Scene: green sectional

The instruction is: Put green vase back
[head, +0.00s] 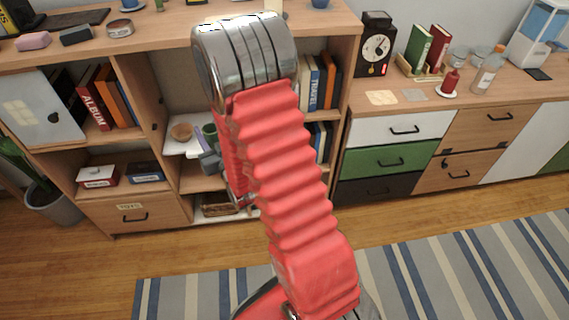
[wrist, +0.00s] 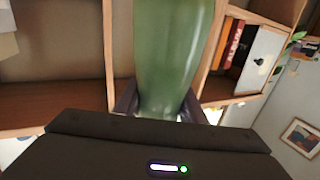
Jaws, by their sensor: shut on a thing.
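The green vase (wrist: 172,50) fills the upper middle of the wrist view. My gripper (wrist: 158,106) is shut on it, with one dark finger on each side. In the head view, my gripper (head: 210,161) is in front of the middle shelf section, mostly hidden behind my red arm. A small part of the green vase (head: 209,131) shows just above it. The rest of the vase is hidden there. I cannot tell whether the vase touches a shelf.
A dresser with drawers (head: 405,131) stands to the right. A striped rug (head: 440,275) lies on the floor.

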